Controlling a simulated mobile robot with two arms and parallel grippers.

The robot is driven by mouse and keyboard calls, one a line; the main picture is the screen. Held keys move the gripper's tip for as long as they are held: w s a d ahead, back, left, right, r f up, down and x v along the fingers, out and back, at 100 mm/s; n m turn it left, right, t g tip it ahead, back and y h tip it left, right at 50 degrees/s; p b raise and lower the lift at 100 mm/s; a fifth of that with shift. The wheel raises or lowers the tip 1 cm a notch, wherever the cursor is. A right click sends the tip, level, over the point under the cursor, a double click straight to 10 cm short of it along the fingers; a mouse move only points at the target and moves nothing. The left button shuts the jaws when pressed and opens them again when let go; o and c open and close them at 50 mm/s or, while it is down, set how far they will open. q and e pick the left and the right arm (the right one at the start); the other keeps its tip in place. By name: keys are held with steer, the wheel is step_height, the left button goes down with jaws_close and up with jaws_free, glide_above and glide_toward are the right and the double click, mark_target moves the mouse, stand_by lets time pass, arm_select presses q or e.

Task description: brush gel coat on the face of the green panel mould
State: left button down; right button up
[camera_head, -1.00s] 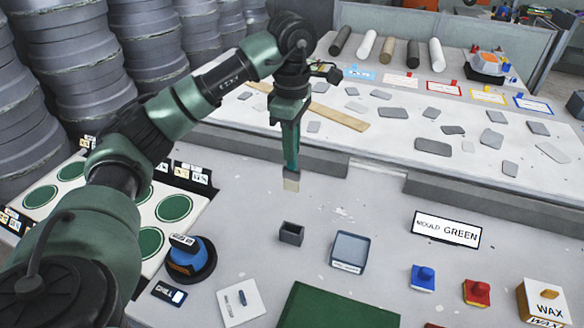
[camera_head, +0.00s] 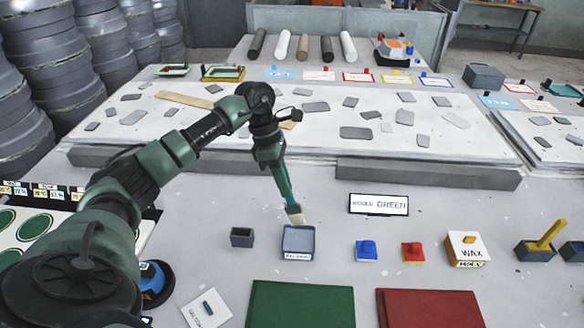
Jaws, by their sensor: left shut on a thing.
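The green panel mould (camera_head: 300,304) lies flat at the bottom centre, its near part cut off by the frame edge. Its face looks evenly green. My left gripper (camera_head: 272,160) is shut on a brush with a green handle (camera_head: 284,184) and pale bristles (camera_head: 294,214) pointing down. The bristles show at the far edge of a shallow blue-grey tray (camera_head: 298,256) beyond the mould; I cannot tell if they touch it. The tray's label is too small to read. My right gripper is not in view.
A red panel (camera_head: 432,306) lies right of the green one. A raised grey slab with scattered pieces lies behind.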

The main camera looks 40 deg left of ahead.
mark_target(294, 210)
arm_select(q)
steer(key=shift+w+d+f, duration=0.1)
steer(key=shift+d+f, duration=0.05)
steer(key=shift+f, duration=0.15)
steer(key=shift+w+f, duration=0.1)
steer(key=shift+f, duration=0.1)
steer(key=shift+f+b, duration=0.35)
steer(key=shift+f, duration=0.25)
steer(key=shift+w+f, duration=0.1)
steer(key=shift+f, duration=0.3)
steer(key=shift+f+b, duration=1.1)
steer(key=shift+f, duration=0.85)
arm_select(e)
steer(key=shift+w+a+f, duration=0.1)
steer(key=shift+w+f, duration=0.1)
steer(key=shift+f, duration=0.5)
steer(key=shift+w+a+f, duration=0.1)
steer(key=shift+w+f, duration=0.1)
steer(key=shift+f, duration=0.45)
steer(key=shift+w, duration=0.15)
arm_select(q)
steer(key=shift+f+b, duration=0.4)
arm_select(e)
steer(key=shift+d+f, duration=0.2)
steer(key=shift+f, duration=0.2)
